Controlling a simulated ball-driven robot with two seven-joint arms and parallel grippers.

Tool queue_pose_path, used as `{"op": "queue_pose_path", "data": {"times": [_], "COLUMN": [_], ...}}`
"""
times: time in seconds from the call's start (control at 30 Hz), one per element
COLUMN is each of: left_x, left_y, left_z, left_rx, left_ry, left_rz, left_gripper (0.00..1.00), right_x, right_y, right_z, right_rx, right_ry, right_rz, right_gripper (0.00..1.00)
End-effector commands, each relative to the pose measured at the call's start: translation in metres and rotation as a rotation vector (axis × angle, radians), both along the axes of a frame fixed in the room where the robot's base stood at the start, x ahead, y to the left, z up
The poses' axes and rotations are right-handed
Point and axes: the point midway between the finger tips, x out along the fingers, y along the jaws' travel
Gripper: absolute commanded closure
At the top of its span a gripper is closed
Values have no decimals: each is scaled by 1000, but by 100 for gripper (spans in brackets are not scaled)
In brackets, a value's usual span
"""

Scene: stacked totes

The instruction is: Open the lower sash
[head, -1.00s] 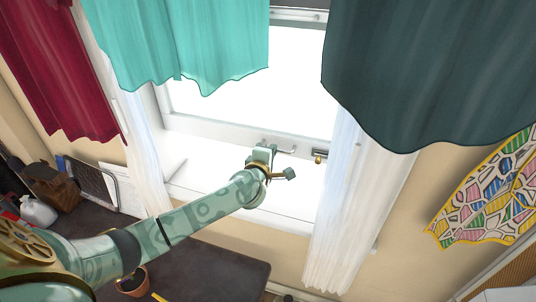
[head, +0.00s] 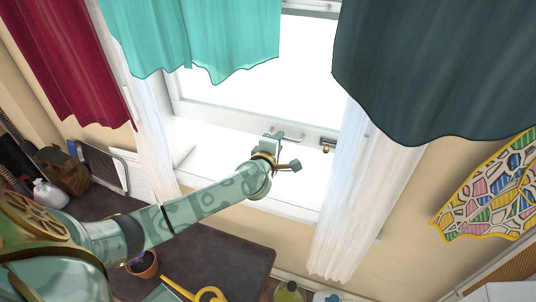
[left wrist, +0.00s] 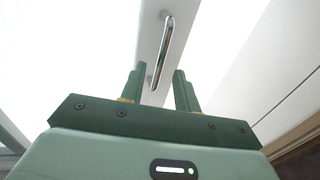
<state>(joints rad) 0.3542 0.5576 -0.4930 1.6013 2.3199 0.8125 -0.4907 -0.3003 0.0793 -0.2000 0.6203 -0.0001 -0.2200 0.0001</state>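The lower sash (head: 215,112) is a white frame with a bright pane, its bottom rail low at the sill. A chrome bar handle (head: 292,137) is on that rail. My left gripper (head: 275,137) is close to the handle's left part in the head view. In the left wrist view my left gripper (left wrist: 160,72) is open, its two green fingers apart. The handle (left wrist: 163,45) runs upright in that picture, its lower end between the fingertips. I cannot tell whether they touch. My right gripper is not in view.
A turquoise curtain (head: 205,40) and a dark teal curtain (head: 425,75) hang over the window's top. A white curtain (head: 350,215) hangs at its right.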

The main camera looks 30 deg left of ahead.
Motion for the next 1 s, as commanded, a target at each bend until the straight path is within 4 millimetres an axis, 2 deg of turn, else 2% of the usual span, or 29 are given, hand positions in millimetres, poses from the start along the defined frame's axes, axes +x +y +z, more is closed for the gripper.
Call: {"op": "queue_pose_path", "data": {"times": [0.03,0.3,0.5,0.7,1.0], "left_x": [-10,-80,-121,-138,-139], "left_y": [-2,-19,-29,-33,-33], "left_z": [6,23,30,32,32], "left_rx": [0,0,0,0,0], "left_ry": [0,0,0,-2,-2], "left_rz": [-2,-2,-2,0,0], "left_gripper": [68,68,68,68,68], "right_x": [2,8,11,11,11], "right_y": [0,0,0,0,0], "right_z": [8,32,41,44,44], "right_rx": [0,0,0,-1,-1], "right_ry": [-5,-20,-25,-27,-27], "right_rz": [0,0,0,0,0], "right_gripper": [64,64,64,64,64]}}
